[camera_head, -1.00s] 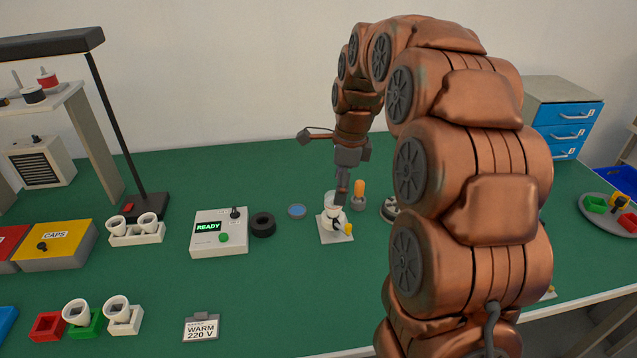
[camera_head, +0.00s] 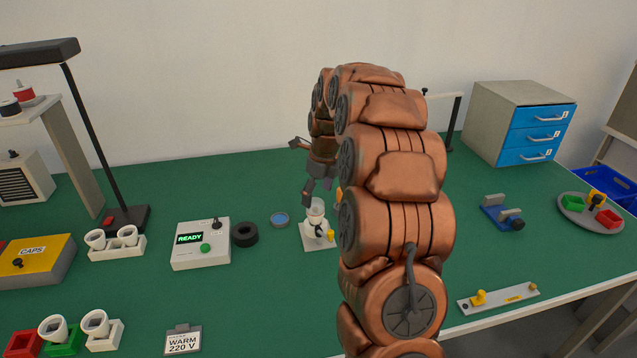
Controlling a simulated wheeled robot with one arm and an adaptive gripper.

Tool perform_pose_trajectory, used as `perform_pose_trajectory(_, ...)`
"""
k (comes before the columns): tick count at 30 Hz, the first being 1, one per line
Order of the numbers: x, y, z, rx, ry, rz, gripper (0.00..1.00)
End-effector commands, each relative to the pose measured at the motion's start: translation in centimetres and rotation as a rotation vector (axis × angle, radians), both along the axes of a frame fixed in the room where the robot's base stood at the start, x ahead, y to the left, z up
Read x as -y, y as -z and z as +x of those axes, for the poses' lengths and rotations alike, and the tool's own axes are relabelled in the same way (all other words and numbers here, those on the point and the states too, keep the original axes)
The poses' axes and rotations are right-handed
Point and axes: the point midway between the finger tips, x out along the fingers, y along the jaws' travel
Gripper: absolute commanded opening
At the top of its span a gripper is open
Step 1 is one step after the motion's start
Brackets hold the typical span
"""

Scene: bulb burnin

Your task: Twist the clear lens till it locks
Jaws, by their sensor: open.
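A white fixture (camera_head: 322,243) stands on the green bench, with a pale lamp-like part (camera_head: 316,214) upright on it and a yellow knob (camera_head: 331,236) at its front right. The clear lens cannot be told apart from this pale part at this size. My gripper (camera_head: 317,189) is open just above the pale part, its fingers pointing down and spread. A small gap seems to lie between them, but contact cannot be ruled out. My arm hides the bench right behind it.
A white box (camera_head: 201,256) reading READY, a black ring (camera_head: 245,234) and a blue-faced disc (camera_head: 279,220) lie left of the fixture. A WARM 220 V card (camera_head: 183,342) lies in front. Bench right of my arm holds a blue clamp (camera_head: 503,216) and a metal bar (camera_head: 498,298).

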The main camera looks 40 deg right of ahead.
Motion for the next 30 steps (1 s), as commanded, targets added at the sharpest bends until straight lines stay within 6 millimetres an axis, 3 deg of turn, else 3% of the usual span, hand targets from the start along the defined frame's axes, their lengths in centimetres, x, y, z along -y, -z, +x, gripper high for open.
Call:
perform_pose_trajectory(7,-0.2,3.1,0.3,-0.005,-0.002,0.002,0.83)
perform_pose_trajectory(17,-0.2,3.7,0.4,-0.002,-0.001,0.0,0.83)
perform_pose_trajectory(30,-0.2,3.7,0.4,-0.002,-0.001,0.001,0.38)
